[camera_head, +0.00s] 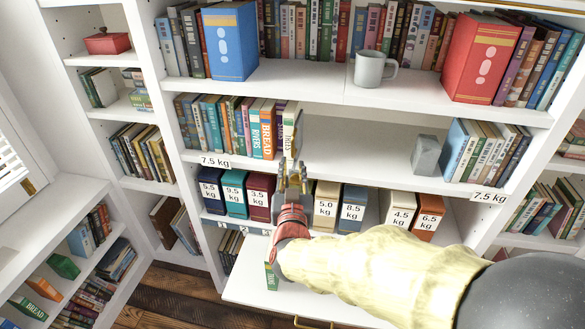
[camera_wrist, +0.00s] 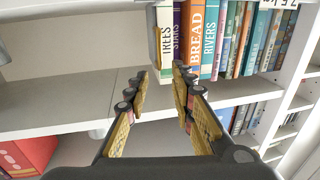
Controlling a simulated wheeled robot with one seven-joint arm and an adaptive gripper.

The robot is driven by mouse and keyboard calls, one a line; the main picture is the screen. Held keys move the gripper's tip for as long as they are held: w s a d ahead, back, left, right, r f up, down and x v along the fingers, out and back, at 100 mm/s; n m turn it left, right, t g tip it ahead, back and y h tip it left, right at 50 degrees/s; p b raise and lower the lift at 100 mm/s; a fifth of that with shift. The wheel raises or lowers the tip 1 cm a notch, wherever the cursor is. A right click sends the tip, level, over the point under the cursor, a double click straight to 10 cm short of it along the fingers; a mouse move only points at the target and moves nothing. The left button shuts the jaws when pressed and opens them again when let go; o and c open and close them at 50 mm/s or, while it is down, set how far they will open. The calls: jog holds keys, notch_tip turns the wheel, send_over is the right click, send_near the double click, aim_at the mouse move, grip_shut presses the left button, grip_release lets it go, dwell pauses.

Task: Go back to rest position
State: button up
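My gripper (camera_head: 292,172) is in front of the middle bookcase, at the edge of the shelf that carries a row of books. In the wrist view its two fingers (camera_wrist: 160,74) stand apart with a gap between them, and nothing is seen held. Beyond the fingertips is the end of the book row, with a cream and green book marked TREES (camera_wrist: 166,40) and an orange book marked BREAD (camera_wrist: 195,45). Whether the fingertips touch any book cannot be told. My arm reaches in from the lower right and hides part of the lower shelf.
Weight-marked boxes, such as a teal one (camera_head: 233,192) and an orange one (camera_head: 428,222), stand below the gripper. A grey block (camera_head: 425,155) stands right on the book shelf, with bare shelf (camera_head: 355,150) between. A grey mug (camera_head: 374,69) and red box (camera_head: 481,58) are above.

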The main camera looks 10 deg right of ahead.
jog(key=s+a+f+n+g+y, duration=0.1)
jog(key=s+a+f+g+y, duration=0.1)
jog(key=a+f+g, duration=0.3)
jog(key=s+a+f+n+g+y, duration=0.1)
jog(key=s+a+f+y, duration=0.15)
jog(key=f, duration=0.45)
jog(key=s+f+n+g+y, duration=0.15)
jog(key=s+g, duration=0.25)
jog(key=s, duration=0.5)
jog(key=s+d+r+g+h, duration=0.35)
jog(key=s+d, duration=0.85)
jog(key=s, duration=0.4)
jog(key=s+d+r+m+t, duration=0.1)
jog(key=s+d+r+m, duration=0.1)
jog(key=d+r, duration=0.5)
jog(key=shift+s+r, duration=0.2)
jog(key=shift+r, duration=0.05)
jog(key=shift+o, duration=0.5)
